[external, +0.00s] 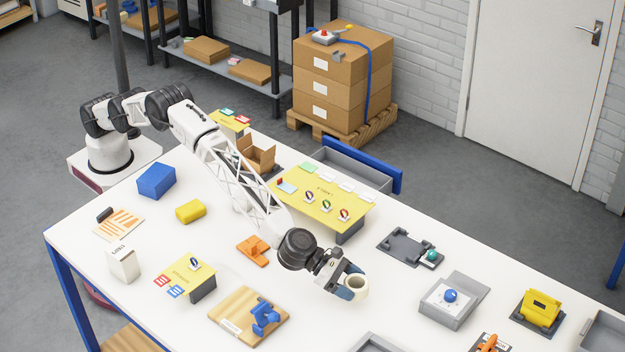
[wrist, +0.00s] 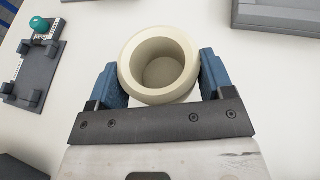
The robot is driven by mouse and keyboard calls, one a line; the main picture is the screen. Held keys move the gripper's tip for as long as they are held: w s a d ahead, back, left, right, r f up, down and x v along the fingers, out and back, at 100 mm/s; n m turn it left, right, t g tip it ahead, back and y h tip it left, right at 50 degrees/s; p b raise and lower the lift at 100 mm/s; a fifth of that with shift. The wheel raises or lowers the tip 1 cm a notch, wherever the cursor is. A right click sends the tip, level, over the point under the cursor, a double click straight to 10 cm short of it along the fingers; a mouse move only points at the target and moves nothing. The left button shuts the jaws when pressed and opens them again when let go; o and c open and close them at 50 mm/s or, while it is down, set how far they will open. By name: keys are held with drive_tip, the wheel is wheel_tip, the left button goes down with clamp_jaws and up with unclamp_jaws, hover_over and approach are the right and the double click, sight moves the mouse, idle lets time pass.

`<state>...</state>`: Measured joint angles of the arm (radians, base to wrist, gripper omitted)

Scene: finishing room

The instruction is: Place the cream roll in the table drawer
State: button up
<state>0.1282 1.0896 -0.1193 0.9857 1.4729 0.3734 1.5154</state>
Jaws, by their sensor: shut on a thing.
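The cream roll (external: 358,284) is a short, hollow cream cylinder. My gripper (external: 350,283) is shut on it and holds it over the front middle of the white table; the exact gap to the table is unclear. In the wrist view, the roll (wrist: 158,65) sits between the two blue fingers of my gripper (wrist: 160,78), with its open hollow end facing the camera. The table drawer (external: 396,181), grey inside with a blue front, is pulled out at the table's far edge. My gripper is well apart from it. Part of the drawer's inside is hidden by the yellow board.
A yellow board on a grey stand (external: 322,203) stands between my gripper and the drawer. A grey fixture (external: 398,243) with a teal ball, a grey box with a blue knob (external: 450,296) and a wooden board with a blue part (external: 232,310) lie around. Bare table surrounds the gripper.

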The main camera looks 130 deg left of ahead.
hover_over(367, 312)
drive_tip(key=shift+f, duration=0.35)
idle(0.3)
idle(0.5)
drive_tip(key=shift+f, duration=1.7)
drive_tip(key=shift+f, duration=0.15)
drive_tip(key=o, duration=1)
drive_tip(key=shift+s+r, duration=0.2)
drive_tip(key=shift+s, duration=0.05)
